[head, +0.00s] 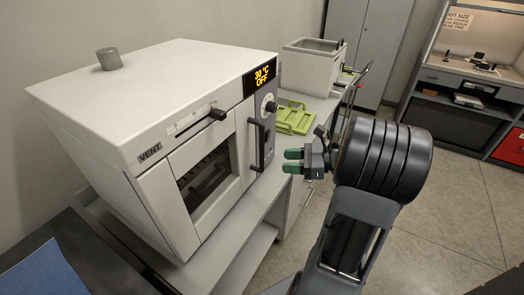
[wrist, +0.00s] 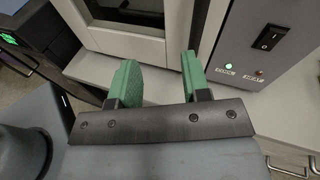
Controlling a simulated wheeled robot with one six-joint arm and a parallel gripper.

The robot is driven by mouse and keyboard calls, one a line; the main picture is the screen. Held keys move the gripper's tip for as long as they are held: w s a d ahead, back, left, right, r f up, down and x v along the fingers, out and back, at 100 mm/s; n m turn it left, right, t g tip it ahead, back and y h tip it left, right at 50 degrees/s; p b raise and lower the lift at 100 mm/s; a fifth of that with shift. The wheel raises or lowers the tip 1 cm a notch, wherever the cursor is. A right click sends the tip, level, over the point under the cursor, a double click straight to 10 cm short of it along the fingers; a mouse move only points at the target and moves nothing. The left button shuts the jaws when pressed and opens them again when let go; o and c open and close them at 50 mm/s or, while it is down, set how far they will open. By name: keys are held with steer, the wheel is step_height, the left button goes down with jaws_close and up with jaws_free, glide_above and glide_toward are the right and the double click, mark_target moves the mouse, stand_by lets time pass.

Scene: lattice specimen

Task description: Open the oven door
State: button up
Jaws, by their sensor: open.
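The white oven (head: 150,105) stands on a bench in the head view, its display reading 30 °C and OFF. Its door (head: 215,165) looks shut and has a dark window with racks behind it. A dark upright handle (head: 257,146) is on the door's right side. My gripper (head: 293,161), with green fingers, is open and empty in front of the oven, to the right of the handle and apart from it. In the wrist view, my gripper (wrist: 155,82) shows its fingers spread below the door (wrist: 118,40), with nothing between them.
The grey control panel (wrist: 262,50) has a switch, a lit green lamp and a red lamp. A vent slider (head: 216,114) sticks out above the door. A green rack (head: 296,117) and an open white box (head: 310,68) are on the bench behind. The floor at right is clear.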

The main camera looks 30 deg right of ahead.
steer(key=d+m+t, duration=0.3)
steer(key=d, duration=0.2)
steer(key=p+x, duration=0.2)
steer(key=x, duration=1.1)
steer(key=shift+w+a+f, duration=0.15)
steer(key=shift+w, duration=0.25)
steer(key=shift+c, duration=0.3)
jaws_close()
